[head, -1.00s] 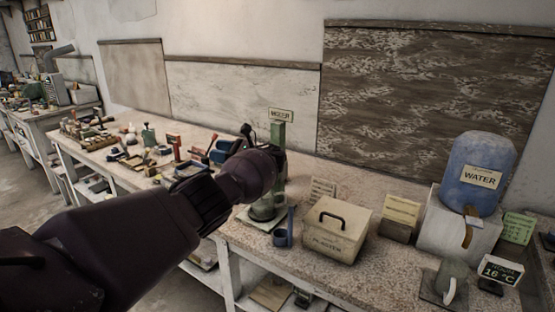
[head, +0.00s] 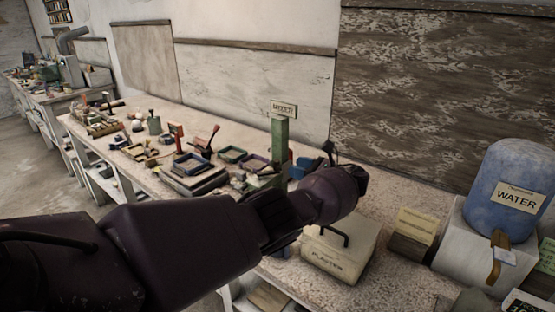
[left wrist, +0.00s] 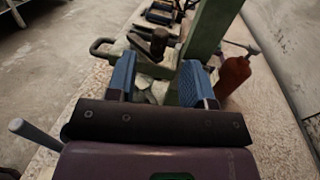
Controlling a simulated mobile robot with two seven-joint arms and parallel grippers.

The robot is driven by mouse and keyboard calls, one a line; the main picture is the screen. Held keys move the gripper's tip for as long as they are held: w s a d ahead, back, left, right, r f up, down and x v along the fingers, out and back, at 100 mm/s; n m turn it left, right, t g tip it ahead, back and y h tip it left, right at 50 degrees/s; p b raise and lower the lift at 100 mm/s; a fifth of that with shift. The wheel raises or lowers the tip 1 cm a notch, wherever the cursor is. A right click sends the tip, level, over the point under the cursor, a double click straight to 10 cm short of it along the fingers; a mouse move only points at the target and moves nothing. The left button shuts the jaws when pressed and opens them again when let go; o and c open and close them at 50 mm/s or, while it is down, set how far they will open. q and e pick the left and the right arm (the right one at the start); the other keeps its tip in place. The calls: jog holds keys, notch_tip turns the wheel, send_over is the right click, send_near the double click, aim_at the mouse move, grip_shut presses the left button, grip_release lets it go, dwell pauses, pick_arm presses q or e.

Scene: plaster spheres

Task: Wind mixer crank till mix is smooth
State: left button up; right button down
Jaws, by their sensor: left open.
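The mixer's green post (head: 279,150) stands on the bench in the head view, under a small mixer sign (head: 284,108). My left arm crosses in front of it and hides the mixer's lower part, so the mix does not show. In the left wrist view the green post (left wrist: 208,35) rises just beyond my left gripper (left wrist: 160,82). Its two blue-padded fingers are apart, with nothing clearly held between them. A dark metal piece (left wrist: 152,45) lies beyond the fingers; I cannot tell whether it belongs to the crank. My right gripper is not in view.
A plaster box (head: 340,250) with a black handle stands right of the mixer. A blue water container (head: 504,190) is at far right. Trays and tools crowd the bench to the left. A red bottle (left wrist: 234,74) stands close beside the post in the wrist view.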

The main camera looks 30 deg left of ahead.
aim_at(277, 160)
pick_arm(q)
jog(key=shift+s+a+p, duration=0.15)
jog(key=shift+a+p, duration=0.05)
jog(key=shift+a, duration=1.75)
jog(key=shift+s+a+p, duration=0.15)
jog(key=shift+a, duration=1.8)
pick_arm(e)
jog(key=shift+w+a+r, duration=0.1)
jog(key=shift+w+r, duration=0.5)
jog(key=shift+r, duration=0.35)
pick_arm(q)
jog(key=shift+c, duration=0.2)
grip_shut()
jog(key=g+b, duration=0.1)
jog(key=n+g+b, duration=0.1)
jog(key=b, duration=0.1)
jog(key=a+n+g+b, duration=0.1)
jog(key=b, duration=0.1)
jog(key=shift+w+f+h, duration=0.2)
jog(key=shift+w+h, duration=0.1)
jog(key=shift+w, duration=0.05)
jog(key=shift+a+n+g+b, duration=0.1)
jog(key=shift+n+g+b, duration=0.3)
jog(key=shift+g+b, duration=0.25)
jog(key=shift+r, duration=0.2)
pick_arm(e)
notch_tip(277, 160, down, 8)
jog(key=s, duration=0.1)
